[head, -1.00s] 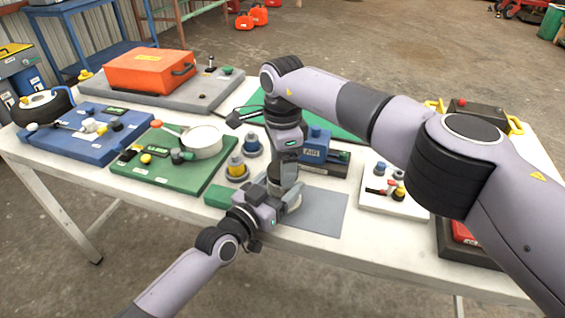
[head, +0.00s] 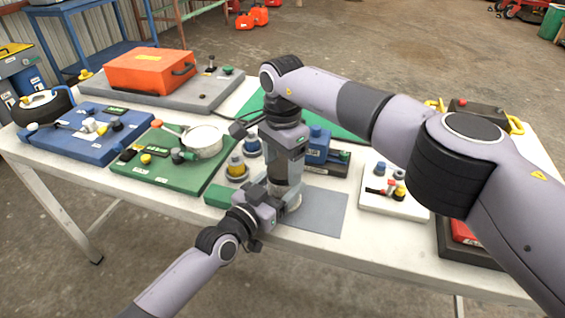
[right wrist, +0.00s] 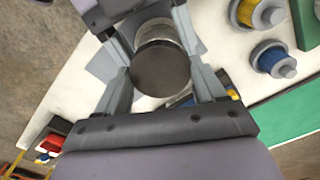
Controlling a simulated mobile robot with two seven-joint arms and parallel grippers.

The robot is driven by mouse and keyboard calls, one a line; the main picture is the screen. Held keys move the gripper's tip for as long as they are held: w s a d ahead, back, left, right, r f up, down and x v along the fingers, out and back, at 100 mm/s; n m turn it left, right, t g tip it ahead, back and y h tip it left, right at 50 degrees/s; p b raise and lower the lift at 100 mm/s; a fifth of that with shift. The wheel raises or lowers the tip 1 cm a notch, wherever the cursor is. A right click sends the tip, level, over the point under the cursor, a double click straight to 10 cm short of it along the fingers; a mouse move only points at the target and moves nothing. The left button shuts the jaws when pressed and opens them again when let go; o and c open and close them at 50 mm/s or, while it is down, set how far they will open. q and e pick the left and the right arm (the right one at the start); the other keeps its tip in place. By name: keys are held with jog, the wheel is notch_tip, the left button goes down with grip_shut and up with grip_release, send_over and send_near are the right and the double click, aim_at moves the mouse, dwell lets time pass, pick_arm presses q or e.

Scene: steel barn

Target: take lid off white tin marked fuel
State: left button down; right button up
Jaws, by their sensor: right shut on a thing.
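The white tin (right wrist: 158,30) stands near the table's front edge, mostly hidden by my grippers in the head view. Its side shows as a pale, metallic band in the right wrist view, and no fuel marking is readable. Its round dark grey lid (right wrist: 160,68) faces my right wrist camera. My right gripper (head: 285,190) points down from above, its fingers (right wrist: 160,72) shut on the lid from both sides. The lid appears to be on the tin. My left gripper (head: 275,206) reaches in from the lower left beside the tin; its fingertips are too hidden to judge their grip.
A grey mat (head: 318,212) lies right of the tin. Behind are a blue AIR block (head: 318,143) and yellow and blue filter pieces (head: 237,166). A green board (head: 135,178) with a white pot (head: 204,141) is left; a white board (head: 385,204) is right.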

aim_at(282, 168)
jog(key=shift+r, duration=0.1)
jog(key=shift+r, duration=1)
jog(key=shift+r, duration=2.05)
pick_arm(q)
grip_release()
jog(key=shift+a, duration=0.1)
